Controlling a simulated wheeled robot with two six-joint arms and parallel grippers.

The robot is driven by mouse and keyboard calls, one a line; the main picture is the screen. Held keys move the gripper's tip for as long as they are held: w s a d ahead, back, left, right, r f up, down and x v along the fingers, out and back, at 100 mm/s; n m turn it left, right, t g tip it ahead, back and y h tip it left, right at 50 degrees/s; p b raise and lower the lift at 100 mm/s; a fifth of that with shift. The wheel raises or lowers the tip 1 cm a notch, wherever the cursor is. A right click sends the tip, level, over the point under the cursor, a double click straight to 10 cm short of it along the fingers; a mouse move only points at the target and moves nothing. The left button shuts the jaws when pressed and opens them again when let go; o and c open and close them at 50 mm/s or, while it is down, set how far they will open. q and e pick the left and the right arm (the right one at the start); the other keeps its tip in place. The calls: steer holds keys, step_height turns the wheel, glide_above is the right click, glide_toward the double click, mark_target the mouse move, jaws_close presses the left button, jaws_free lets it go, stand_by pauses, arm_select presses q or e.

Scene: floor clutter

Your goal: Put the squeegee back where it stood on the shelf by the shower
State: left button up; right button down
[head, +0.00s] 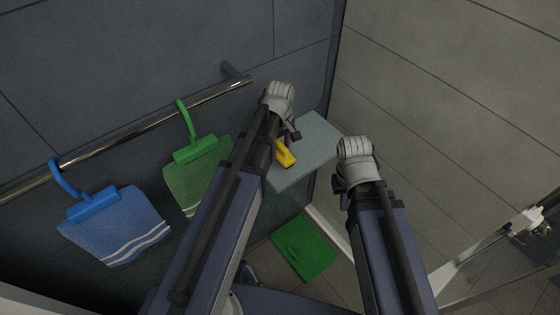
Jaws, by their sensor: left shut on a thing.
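My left gripper (291,134) is over the pale grey shelf (318,134) in the corner, mostly hidden behind its own wrist. It is shut on the squeegee (286,156), of which only a yellow part shows, just below the dark fingers. The rest of the squeegee is hidden by my arm. I cannot tell whether the squeegee touches the shelf. My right gripper (356,161) is to the right of the shelf, in front of the light wall; its fingers are not clear.
A metal rail (130,129) on the dark wall carries a blue cloth (115,226) and a green cloth (190,185) on hangers. A green flat object (305,247) lies on the floor below the shelf. A glass panel edge and metal fitting (527,220) are at the right.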

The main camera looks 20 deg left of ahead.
mark_target(280, 156)
arm_select(q)
steer(key=shift+f+b, duration=1.9)
steer(key=shift+b, duration=0.05)
steer(key=shift+r, duration=0.1)
steer(key=o, duration=1.2)
